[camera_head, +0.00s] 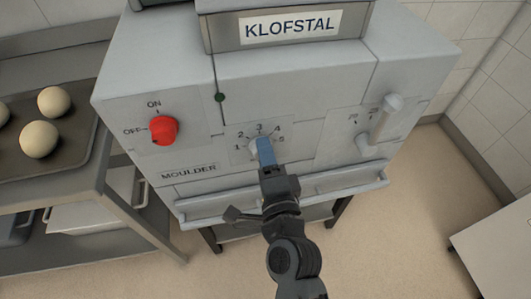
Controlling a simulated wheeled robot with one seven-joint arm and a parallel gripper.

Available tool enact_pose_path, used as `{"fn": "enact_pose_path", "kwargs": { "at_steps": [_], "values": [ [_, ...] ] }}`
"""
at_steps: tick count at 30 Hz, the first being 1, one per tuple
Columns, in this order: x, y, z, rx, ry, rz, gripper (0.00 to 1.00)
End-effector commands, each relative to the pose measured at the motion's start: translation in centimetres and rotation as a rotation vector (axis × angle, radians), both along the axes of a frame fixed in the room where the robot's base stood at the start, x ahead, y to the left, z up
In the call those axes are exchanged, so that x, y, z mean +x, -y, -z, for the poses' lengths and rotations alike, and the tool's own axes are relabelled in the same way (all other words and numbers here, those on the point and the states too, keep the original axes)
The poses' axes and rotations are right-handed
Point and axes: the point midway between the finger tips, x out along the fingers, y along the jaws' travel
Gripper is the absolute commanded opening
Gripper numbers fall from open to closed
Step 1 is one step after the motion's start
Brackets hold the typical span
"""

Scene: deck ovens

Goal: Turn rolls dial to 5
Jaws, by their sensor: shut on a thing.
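The rolls dial (254,147) is a small pale knob on the front of the grey moulder (190,85). A scale from 1 to 5 runs in an arc above it, with 3 at the top and 5 at the right. My gripper (264,148) is at the dial from below and in front, shut on it. A blue part of the gripper covers much of the knob, so I cannot tell which number it points to.
A red ON/OFF knob (163,130) is left of the dial. A pale lever (384,120) sticks out at the right. A rail (330,185) runs below. A rack with a tray (75,155) of dough balls stands at the left.

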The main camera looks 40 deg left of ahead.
Motion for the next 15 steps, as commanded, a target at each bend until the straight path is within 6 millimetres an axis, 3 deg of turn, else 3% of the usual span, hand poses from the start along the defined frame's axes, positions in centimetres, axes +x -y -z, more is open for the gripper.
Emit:
{"fn": "enact_pose_path", "kwargs": {
  "at_steps": [15],
  "values": [
    [0.04, 0.04, 0.1, 0.048, -0.058, 0.001, 0.14]
  ]
}}
